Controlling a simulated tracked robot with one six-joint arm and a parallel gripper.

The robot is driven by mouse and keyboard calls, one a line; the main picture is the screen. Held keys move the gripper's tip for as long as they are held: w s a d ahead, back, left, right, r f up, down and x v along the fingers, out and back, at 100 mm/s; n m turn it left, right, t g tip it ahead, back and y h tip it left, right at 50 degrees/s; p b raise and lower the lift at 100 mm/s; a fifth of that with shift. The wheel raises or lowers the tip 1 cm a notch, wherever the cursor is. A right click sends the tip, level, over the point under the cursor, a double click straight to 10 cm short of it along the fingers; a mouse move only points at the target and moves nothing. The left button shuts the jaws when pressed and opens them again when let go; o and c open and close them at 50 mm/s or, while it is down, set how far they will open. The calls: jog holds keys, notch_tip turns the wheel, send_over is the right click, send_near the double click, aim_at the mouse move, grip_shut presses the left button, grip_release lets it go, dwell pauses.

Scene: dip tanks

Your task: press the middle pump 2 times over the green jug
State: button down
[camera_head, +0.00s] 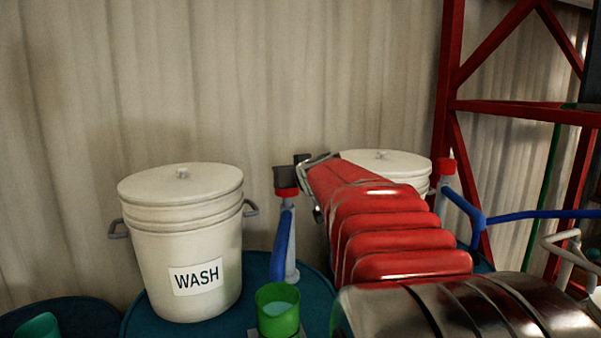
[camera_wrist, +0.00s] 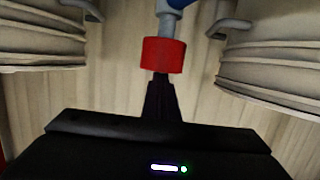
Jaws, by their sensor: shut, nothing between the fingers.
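The green jug (camera_head: 278,318) stands below the pump beside the WASH bucket, with pale liquid visible inside. This pump has a grey post (camera_head: 291,250), a blue spout (camera_head: 281,248) hanging toward the jug, and a red cap (camera_head: 286,192). I take it as the middle pump; another red-capped pump (camera_head: 446,166) stands to the right. My gripper (camera_head: 287,177) is over the cap with its dark fingers closed and empty. In the wrist view the shut fingers (camera_wrist: 160,88) meet the red cap (camera_wrist: 163,55); whether they press it I cannot tell.
The white WASH bucket (camera_head: 185,245) stands close left of the pump. Another lidded white bucket (camera_head: 386,160) is partly hidden behind my red arm. A teal cup (camera_head: 38,327) is at the lower left. A red rack (camera_head: 452,110) rises at the right.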

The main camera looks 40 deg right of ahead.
jog(key=shift+r, duration=0.4)
jog(key=v, duration=1)
jog(key=shift+a+f, duration=0.1)
jog(key=shift+a, duration=0.05)
dwell(0.5)
jog(key=s+a+f+n+g+y, duration=0.1)
jog(key=s+a+f+n+y, duration=0.15)
jog(key=a+f, duration=0.55)
jog(key=s+a+f+n+g+y, duration=0.1)
jog(key=a+f+g+y, duration=0.2)
jog(key=a, duration=0.9)
jog(key=s+a+f+g, duration=0.2)
jog(key=s+a+f, duration=0.3)
jog(key=s+f, duration=0.3)
jog(key=s+a+f+g, duration=0.2)
jog(key=s+a+f, duration=0.3)
jog(key=s+f, duration=0.4)
jog(key=shift+f+n, duration=0.2)
jog(key=shift+n, duration=0.25)
jog(key=c, duration=2.5)
grip_release()
jog(key=shift+w+a, duration=0.1)
